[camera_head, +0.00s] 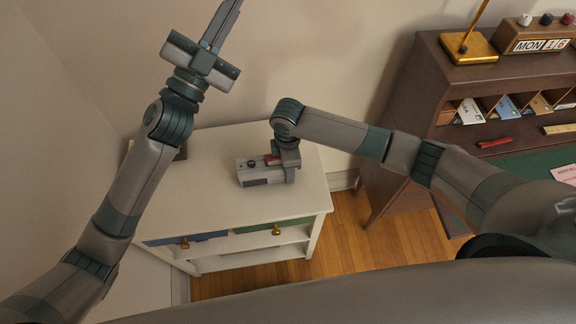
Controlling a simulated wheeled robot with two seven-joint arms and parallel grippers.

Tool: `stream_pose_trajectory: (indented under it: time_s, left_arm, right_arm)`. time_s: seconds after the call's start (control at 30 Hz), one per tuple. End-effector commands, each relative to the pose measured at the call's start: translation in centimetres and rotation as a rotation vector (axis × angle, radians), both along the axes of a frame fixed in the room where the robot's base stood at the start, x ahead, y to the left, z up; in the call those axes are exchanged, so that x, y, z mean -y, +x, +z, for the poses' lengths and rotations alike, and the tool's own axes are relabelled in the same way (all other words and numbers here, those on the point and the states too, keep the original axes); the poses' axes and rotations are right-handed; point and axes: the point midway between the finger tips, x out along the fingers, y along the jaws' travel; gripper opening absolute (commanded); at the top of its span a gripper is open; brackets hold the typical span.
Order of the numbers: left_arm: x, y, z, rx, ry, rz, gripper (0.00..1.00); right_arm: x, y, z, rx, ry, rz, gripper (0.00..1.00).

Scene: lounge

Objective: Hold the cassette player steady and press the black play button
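The cassette player (262,180) is a small grey box on top of the white cabinet. A dark round knob or button (251,163) and a reddish part (271,159) show on its upper side. My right gripper (286,168) points down over the right end of the player, at or very near it. Its fingers are mostly hidden by its own body, so I cannot tell if they grip the player. My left gripper (224,22) is raised at the top of the view, away from the player, its fingers close together and empty.
The white cabinet (215,205) has a blue drawer (195,238) and a green drawer (285,226). A brown object (181,153) is partly hidden behind my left arm. A brown desk (420,95) with a day calendar (540,45) stands at right. The cabinet's front left top is clear.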

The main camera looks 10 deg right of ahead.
Motion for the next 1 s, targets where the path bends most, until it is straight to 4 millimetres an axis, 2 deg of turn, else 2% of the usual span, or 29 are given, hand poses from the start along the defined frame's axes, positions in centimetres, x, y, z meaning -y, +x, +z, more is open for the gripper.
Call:
stream_pose_trajectory:
  time_s: [0.1, 0.23, 0.33, 0.47, 0.67, 0.8, 1.0]
  left_arm:
    - [-1.7, 2.3, -2.4, -0.227, -0.106, 0.029, 0.0]
    - [-3.3, 4.1, -6.0, -0.477, -0.207, 0.056, 0.0]
    - [-4.0, 4.8, -9.4, -0.673, -0.273, 0.074, 0.0]
    - [-4.6, 4.6, -14.1, -0.928, -0.343, 0.094, 0.0]
    - [-4.4, 1.8, -21.5, -1.322, -0.405, 0.119, 0.0]
    - [-3.9, -1.5, -25.8, -1.572, -0.414, 0.133, 0.0]
    - [-3.5, -5.7, -29.2, -1.811, -0.393, 0.148, 0.0]
  right_arm:
    - [0.0, 0.0, 0.1, 0.001, 0.001, 0.0, 0.07]
    - [0.0, 0.0, 0.1, 0.001, 0.001, 0.0, 0.07]
    - [0.0, 0.0, 0.1, 0.001, 0.001, 0.0, 0.07]
    - [-0.1, 0.0, 0.1, 0.001, 0.001, 0.0, 0.07]
    - [-0.1, 0.0, 0.1, 0.001, 0.001, 0.0, 0.07]
    - [-0.1, 0.0, 0.1, 0.001, 0.001, 0.0, 0.07]
    - [-0.1, 0.0, 0.1, 0.001, 0.001, 0.001, 0.07]
